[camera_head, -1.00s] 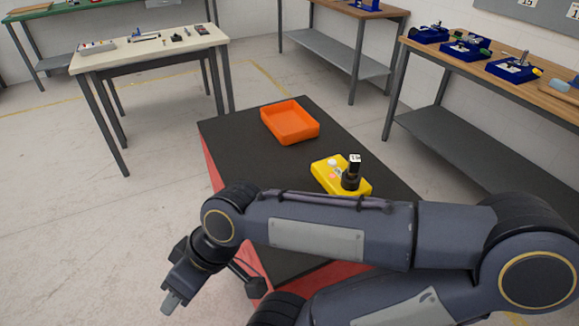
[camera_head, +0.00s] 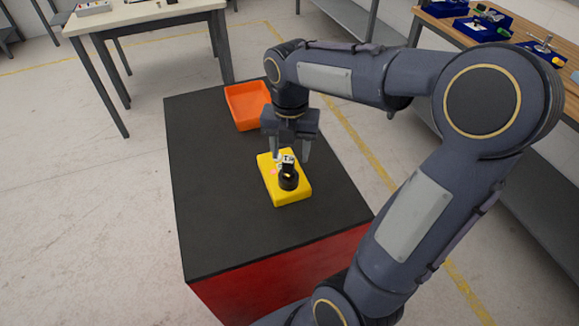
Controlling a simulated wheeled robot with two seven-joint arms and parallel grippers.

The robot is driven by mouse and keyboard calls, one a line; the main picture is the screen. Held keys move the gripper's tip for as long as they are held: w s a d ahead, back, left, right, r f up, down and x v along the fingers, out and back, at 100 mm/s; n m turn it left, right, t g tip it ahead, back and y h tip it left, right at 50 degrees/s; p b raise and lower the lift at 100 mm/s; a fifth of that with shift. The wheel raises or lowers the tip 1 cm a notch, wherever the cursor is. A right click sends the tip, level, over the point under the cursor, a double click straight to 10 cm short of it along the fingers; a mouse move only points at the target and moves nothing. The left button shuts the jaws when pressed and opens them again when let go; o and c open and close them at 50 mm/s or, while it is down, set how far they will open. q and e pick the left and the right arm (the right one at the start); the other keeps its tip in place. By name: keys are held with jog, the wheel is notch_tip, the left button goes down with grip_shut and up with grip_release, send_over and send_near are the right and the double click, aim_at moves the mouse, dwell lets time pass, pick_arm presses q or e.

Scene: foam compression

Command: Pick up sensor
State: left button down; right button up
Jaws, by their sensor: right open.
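The sensor (camera_head: 289,179), a small dark upright cylinder with a white-marked top, stands on a yellow block (camera_head: 291,196) on the black-topped table. My right gripper (camera_head: 290,157) points down over the far part of the yellow block, with its two fingers apart on either side of the sensor's top in the picture. It is open; I cannot tell how far above or behind the sensor the fingertips are. My left gripper is not in view.
An orange tray (camera_head: 238,107) lies on the black table (camera_head: 220,215) behind the block, partly hidden by my right arm. The table's left and front areas are clear. A cream workbench (camera_head: 140,12) and a wooden bench with blue fixtures (camera_head: 490,22) stand farther off.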

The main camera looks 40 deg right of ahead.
aim_at(288, 158)
jog(key=f, duration=0.6)
jog(key=shift+w+f+p, duration=0.15)
jog(key=shift+w+p, duration=0.15)
jog(key=shift+p, duration=0.1)
jog(key=shift+c, duration=0.3)
grip_shut()
